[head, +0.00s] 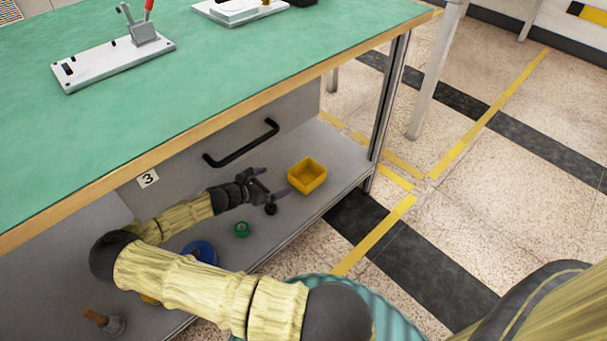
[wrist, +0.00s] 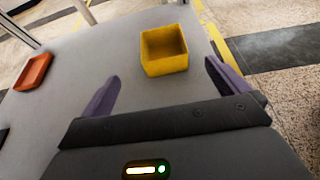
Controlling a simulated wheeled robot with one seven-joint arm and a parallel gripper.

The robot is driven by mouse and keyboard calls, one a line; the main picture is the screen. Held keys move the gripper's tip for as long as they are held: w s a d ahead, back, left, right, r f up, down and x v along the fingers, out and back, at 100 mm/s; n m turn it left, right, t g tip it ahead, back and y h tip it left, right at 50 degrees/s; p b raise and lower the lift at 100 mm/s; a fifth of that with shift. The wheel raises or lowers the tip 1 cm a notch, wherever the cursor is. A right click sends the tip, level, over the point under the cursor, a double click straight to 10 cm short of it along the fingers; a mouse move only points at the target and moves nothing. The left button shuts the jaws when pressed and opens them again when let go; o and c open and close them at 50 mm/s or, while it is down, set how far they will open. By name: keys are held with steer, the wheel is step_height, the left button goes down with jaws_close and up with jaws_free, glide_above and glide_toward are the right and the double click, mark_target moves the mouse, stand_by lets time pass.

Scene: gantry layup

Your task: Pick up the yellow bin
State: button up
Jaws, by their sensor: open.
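The yellow bin (head: 307,175) is a small open box standing upright on the grey lower shelf (head: 325,150) of the workbench, near the shelf's right end. In the wrist view the yellow bin (wrist: 165,52) is ahead of my fingers, and its inside looks empty. My gripper (head: 272,182) is just left of the bin in the head view, with its purple fingers pointing toward it. In the wrist view my gripper (wrist: 165,85) is open, with the fingers spread wide and nothing between them. The bin is beyond the fingertips and apart from them.
An orange-red tray (wrist: 34,72) lies at the left in the wrist view. A green roll (head: 242,230), a blue round thing (head: 199,252) and a wooden-handled tool (head: 103,321) are on the shelf. The green benchtop (head: 200,90) overhangs the shelf; a metal post (head: 390,95) stands beyond the bin.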

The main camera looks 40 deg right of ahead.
steer(key=shift+s+a, duration=0.1)
steer(key=b, duration=0.7)
glide_toward(317, 168)
steer(key=shift+v, duration=0.8)
steer(key=shift+d+r, duration=0.1)
steer(key=shift+d, duration=0.25)
steer(key=shift+d+r, duration=0.1)
steer(key=shift+d, duration=0.05)
steer(key=d+f+b, duration=0.2)
steer(key=b, duration=0.1)
steer(key=shift+d+b, duration=0.2)
steer(key=shift+b, duration=0.1)
steer(key=shift+b+x, duration=0.75)
steer(key=shift+x, duration=0.35)
steer(key=shift+r, duration=0.2)
